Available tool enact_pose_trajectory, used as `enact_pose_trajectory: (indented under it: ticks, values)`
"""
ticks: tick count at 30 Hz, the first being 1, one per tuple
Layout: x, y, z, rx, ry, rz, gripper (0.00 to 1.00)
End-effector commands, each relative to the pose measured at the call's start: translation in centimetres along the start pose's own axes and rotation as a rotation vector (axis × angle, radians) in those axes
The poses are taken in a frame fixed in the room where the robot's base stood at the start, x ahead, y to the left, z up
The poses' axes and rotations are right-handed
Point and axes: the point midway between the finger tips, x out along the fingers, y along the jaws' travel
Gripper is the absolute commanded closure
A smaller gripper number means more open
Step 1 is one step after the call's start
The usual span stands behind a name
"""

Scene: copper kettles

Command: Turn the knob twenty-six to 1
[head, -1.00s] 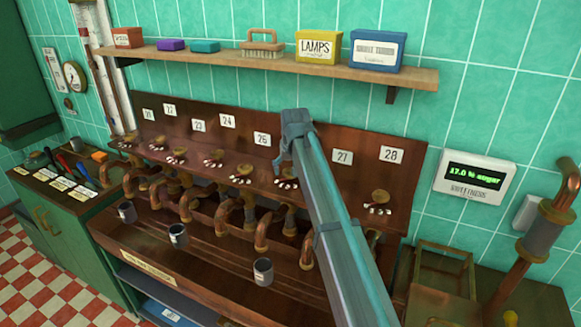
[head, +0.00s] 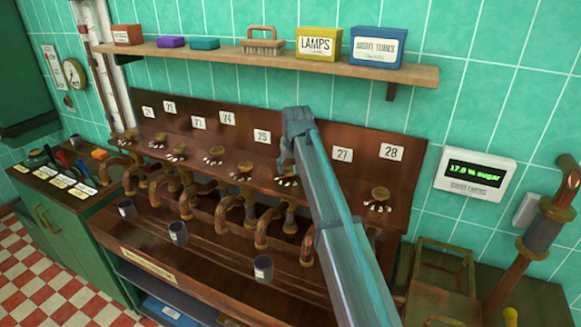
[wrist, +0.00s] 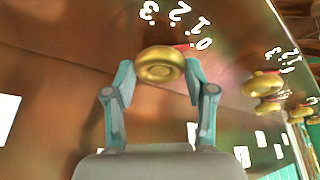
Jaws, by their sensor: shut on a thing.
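A round brass knob (wrist: 159,66) sits between the two fingertips of my gripper (wrist: 159,72) in the wrist view, and the fingers are shut on its sides. White digits 0 to 3 (wrist: 178,25) curve around it on the copper panel. A red pointer mark (wrist: 184,46) at the knob's edge points toward the 0. In the head view my gripper (head: 293,150) is at the panel between labels 25 (head: 262,136) and 27 (head: 343,154). The arm hides the label there and most of the knob.
A wooden shelf (head: 270,62) with boxes runs above. Copper pipes (head: 268,228) and small cups lie below. A display (head: 476,173) reads about 17 % sugar.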

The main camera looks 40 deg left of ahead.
Motion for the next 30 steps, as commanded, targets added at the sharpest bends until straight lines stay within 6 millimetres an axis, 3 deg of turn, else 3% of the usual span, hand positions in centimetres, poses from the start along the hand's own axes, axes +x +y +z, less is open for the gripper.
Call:
enact_pose_trajectory:
  ticks: [18,30]
  values:
    - [0.12,0.28,-0.14,-0.352,0.001,-0.146,0.80]
    - [0.03,0.25,-0.13,-0.437,0.000,-0.181,0.80]
